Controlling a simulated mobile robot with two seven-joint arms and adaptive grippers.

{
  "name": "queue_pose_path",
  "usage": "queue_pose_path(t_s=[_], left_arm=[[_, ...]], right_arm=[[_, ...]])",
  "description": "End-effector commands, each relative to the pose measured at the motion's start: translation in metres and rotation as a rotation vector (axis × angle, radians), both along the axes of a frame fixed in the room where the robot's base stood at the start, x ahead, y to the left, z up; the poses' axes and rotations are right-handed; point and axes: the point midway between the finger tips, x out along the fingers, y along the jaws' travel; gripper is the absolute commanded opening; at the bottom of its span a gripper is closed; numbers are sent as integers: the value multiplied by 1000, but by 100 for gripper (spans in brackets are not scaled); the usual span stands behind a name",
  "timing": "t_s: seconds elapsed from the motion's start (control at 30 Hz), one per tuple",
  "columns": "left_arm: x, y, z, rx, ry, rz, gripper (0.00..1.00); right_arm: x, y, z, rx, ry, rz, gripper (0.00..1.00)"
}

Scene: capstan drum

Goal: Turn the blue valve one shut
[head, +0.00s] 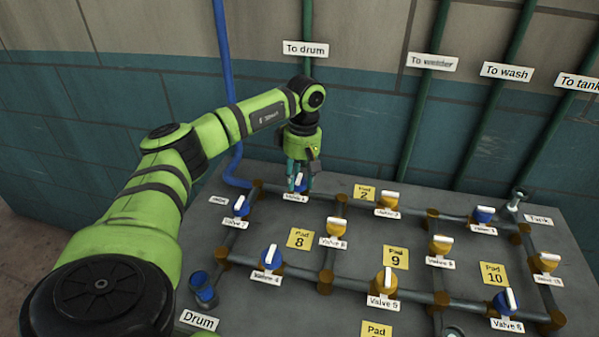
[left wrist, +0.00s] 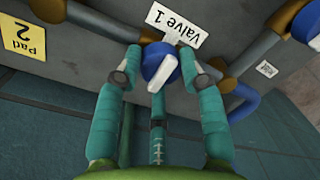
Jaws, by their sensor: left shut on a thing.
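The blue valve one (head: 299,184) sits at the back left of the grey board, with a white handle bar on top and a "Valve 1" label (head: 296,198) in front. It also shows in the left wrist view as valve one (left wrist: 160,65), with its white handle slanting across the blue knob. My left gripper (head: 299,186) reaches down over it from above. In the left wrist view the left gripper's teal fingers (left wrist: 164,78) stand on both sides of the knob, shut on it. The fingers partly hide the valve in the head view. My right gripper is not in view.
Blue valve 7 (head: 241,206) and blue valve 4 (head: 271,258) are nearby on the pipe grid. Yellow valve 2 (head: 390,201) and yellow valve 8 (head: 336,229) stand to the right. A blue pipe (head: 228,90) runs up the wall behind.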

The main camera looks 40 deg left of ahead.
Motion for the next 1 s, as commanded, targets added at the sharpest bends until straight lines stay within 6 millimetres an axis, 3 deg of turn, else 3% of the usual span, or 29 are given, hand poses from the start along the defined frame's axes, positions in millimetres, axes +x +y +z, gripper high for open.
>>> queue_pose_path(t_s=[0.53,0.57,0.6,1.0], left_arm=[[-1,0,-2,1,7,-24,7],[-2,0,-2,1,7,-24,52],[-1,0,-2,1,6,-24,63],[0,0,4,0,0,-21,63]], right_arm=[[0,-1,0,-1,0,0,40],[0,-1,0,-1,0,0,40],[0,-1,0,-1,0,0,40],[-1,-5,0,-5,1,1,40]])
